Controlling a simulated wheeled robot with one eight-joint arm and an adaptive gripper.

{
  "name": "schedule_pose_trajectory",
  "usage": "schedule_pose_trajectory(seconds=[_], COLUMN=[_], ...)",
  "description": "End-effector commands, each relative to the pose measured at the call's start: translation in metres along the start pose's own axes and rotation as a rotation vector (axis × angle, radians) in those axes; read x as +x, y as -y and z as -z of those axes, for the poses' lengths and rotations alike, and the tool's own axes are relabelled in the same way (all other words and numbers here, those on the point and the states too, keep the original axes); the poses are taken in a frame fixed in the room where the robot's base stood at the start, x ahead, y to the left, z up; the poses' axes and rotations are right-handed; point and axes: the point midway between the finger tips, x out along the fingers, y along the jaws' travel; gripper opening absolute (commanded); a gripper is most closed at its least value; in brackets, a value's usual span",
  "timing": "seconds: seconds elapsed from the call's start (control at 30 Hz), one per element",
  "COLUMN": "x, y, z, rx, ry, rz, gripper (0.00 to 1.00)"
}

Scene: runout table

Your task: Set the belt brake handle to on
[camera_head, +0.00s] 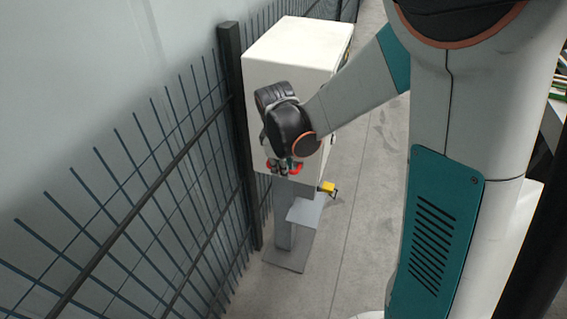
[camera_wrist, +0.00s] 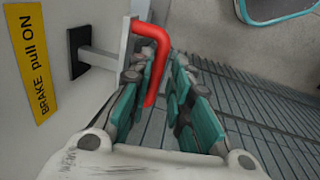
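The belt brake handle is a red bent bar (camera_wrist: 154,62) on a grey bracket that stands out from a white cabinet face. In the head view only small red parts of it (camera_head: 296,168) show under my wrist. The red bar's lower end lies over the near finger, at the left side of the gap. I cannot tell whether it touches the finger.
The white cabinet (camera_head: 290,48) stands on a grey post with a base plate (camera_head: 290,252). A dark mesh fence (camera_head: 160,190) runs close along the left. A small yellow item (camera_head: 327,187) sticks out below the cabinet. Bare floor (camera_head: 365,165) lies to the right.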

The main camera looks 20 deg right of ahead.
Motion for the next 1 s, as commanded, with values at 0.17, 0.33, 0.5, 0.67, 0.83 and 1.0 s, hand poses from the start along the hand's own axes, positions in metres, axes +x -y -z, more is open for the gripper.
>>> schedule_pose_trajectory(seconds=[0.17,0.33,0.5,0.67,0.83,1.0], x=[0.0,0.0,-0.002,-0.015,-0.045,-0.079], y=[0.0,-0.001,-0.001,-0.001,-0.001,0.0], z=[0.0,0.0,0.0,0.0,0.0,0.0], rx=[-0.001,0.0,0.0,-0.001,-0.002,-0.002], ry=[0.0,0.0,0.0,0.0,0.0,0.0], rz=[-0.001,-0.002,-0.002,-0.003,-0.003,-0.002], gripper=[0.2,0.2,0.2,0.2,0.2,0.2])
